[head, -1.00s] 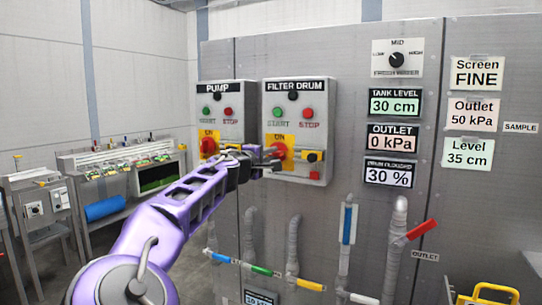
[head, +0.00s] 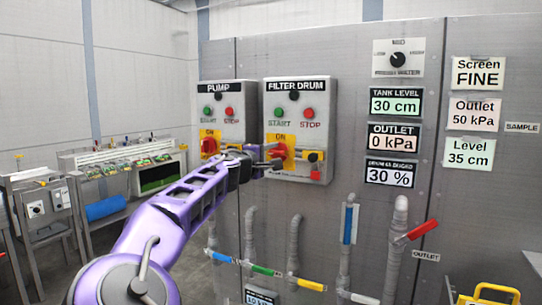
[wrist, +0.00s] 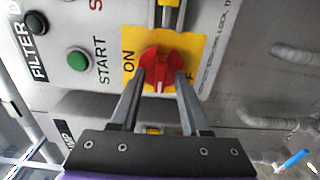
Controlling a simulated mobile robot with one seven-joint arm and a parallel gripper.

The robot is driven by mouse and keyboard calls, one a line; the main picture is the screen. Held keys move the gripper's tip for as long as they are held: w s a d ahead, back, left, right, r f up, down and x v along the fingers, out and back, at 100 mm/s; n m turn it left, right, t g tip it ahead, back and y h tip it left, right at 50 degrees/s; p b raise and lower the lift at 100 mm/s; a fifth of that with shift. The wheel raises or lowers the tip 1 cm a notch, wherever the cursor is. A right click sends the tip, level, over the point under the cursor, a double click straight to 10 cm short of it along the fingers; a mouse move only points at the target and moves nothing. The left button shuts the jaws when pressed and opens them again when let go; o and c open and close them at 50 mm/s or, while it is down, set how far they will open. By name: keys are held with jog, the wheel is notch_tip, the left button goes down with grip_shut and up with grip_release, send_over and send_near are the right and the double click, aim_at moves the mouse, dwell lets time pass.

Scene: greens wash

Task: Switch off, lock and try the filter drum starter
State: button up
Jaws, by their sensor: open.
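The filter drum starter (head: 297,97) is a grey box on the panel, with a green START button (head: 279,112) and a red STOP button (head: 307,113). Its red rotary switch (head: 279,150) sits on a yellow plate marked ON; it also shows in the wrist view (wrist: 157,68). My gripper (wrist: 160,76) is open, its two fingers on either side of the red knob; I cannot tell whether they touch it. In the head view my gripper (head: 268,161) partly covers the switch plate. A small red item, perhaps a padlock, (head: 315,175) is at the starter's lower right, below a yellow-and-black fitting (head: 314,157).
The similar pump starter (head: 229,97) stands close on the left, with its own red switch (head: 208,146). Pipes with coloured valve handles, such as a red one (head: 422,230), stand below and to the right. Display labels (head: 395,102) are on the panel at right.

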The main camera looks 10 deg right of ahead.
jog(key=shift+s, duration=0.1)
jog(key=v, duration=1.7)
jog(key=shift+r, duration=0.1)
